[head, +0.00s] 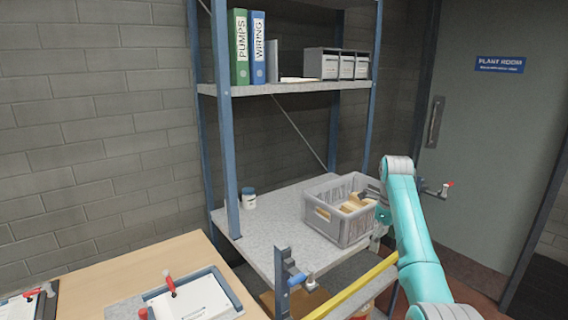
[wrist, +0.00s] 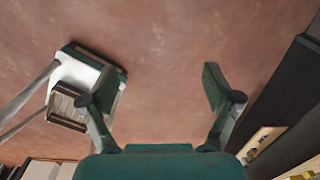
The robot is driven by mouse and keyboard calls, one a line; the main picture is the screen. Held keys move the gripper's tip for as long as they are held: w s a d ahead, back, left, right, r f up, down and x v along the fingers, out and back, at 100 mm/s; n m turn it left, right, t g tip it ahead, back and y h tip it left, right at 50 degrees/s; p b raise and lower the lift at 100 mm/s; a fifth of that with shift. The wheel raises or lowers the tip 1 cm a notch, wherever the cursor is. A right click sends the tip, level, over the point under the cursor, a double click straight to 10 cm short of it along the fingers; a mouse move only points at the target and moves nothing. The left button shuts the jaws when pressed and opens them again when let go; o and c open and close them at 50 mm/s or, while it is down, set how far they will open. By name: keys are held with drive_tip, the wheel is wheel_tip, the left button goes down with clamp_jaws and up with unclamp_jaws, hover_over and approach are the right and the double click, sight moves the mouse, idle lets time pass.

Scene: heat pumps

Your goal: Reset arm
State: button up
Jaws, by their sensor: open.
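My teal arm (head: 408,225) rises from the lower right of the head view and bends at an elbow beside the grey crate. My gripper (wrist: 158,85) shows in the wrist view with its two dark fingers spread wide and nothing between them. It faces a reddish-brown floor (wrist: 165,40). In the head view the gripper is small and hard to make out near the crate's right side.
A wooden table (head: 130,275) is at lower left. A door (head: 490,140) is at right.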

drive_tip(key=s+a+f+n+t, duration=0.2)
drive_tip(key=s+f+n, duration=0.1)
drive_tip(key=f, duration=1.1)
drive_tip(key=s+a+f+n+t, duration=0.1)
drive_tip(key=s+f+n, duration=0.25)
drive_tip(key=f, duration=1.05)
drive_tip(key=s+a+f+n+t, duration=0.2)
drive_tip(key=s+f+n, duration=0.2)
drive_tip(key=s+f, duration=0.55)
drive_tip(key=s+a+f+n+t, duration=0.25)
drive_tip(key=s+f, duration=0.35)
drive_tip(key=s, duration=0.6)
drive_tip(key=s+a+r+n+t, duration=0.1)
drive_tip(key=s+r+n+t, duration=0.2)
drive_tip(key=s, duration=0.9)
drive_tip(key=s+a+r+n+t, duration=0.1)
drive_tip(key=s+r+n, duration=0.35)
drive_tip(key=s, duration=0.75)
drive_tip(key=s+r+n+t, duration=0.1)
drive_tip(key=s+r+n, duration=0.3)
drive_tip(key=s+r, duration=0.3)
drive_tip(key=s+a+r+n+t, duration=0.1)
drive_tip(key=s+r+n+t, duration=0.1)
drive_tip(key=s+r, duration=0.6)
wheel_tip(320, 180, up, 7)
drive_tip(key=shift+s+f+n, duration=0.15)
drive_tip(key=shift+s+n, duration=0.15)
drive_tip(key=shift+n, duration=0.55)
